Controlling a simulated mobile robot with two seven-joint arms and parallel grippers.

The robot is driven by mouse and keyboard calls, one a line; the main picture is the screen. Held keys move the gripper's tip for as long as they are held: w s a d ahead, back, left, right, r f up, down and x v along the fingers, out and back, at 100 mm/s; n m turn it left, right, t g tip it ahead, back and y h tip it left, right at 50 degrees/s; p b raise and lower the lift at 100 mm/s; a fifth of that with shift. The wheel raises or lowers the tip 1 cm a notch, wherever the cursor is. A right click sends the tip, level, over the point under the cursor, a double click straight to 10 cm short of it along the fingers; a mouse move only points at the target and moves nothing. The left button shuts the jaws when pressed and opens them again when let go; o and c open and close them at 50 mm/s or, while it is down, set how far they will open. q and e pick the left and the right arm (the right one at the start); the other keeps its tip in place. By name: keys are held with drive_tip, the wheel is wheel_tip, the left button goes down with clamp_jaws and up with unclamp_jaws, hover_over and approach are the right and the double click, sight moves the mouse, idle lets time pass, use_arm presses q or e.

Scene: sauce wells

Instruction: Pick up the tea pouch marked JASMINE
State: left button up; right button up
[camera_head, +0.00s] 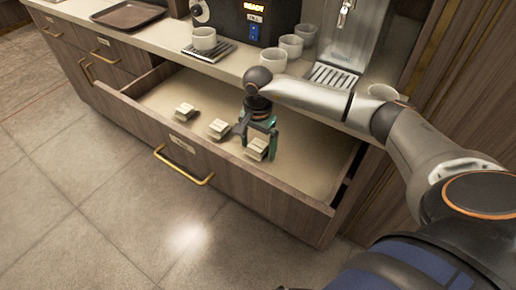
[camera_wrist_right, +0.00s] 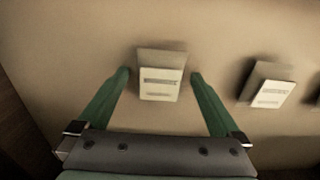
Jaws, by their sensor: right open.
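Three pale tea pouches lie in the open drawer (camera_head: 300,175): a left one (camera_head: 185,112), a middle one (camera_head: 218,128) and a right one (camera_head: 256,149). Their lettering is too small to read, so I cannot tell which is marked JASMINE. My right gripper (camera_head: 260,140) is open, pointing down into the drawer at the right pouch. In the right wrist view the green fingers of the gripper (camera_wrist_right: 160,78) stand apart on either side of a pouch (camera_wrist_right: 160,82), with gaps. Another pouch (camera_wrist_right: 267,88) lies to the right there. My left gripper is not in view.
The counter above the drawer holds a cup on a dark grate (camera_head: 205,42), more cups (camera_head: 290,46), a machine with a lit display (camera_head: 250,18) and a brown tray (camera_head: 128,14). The drawer front (camera_head: 240,185) has a brass handle. The drawer floor right of the gripper is bare.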

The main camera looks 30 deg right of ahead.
drive_tip(key=shift+c, duration=0.2)
drive_tip(key=c, duration=1.3)
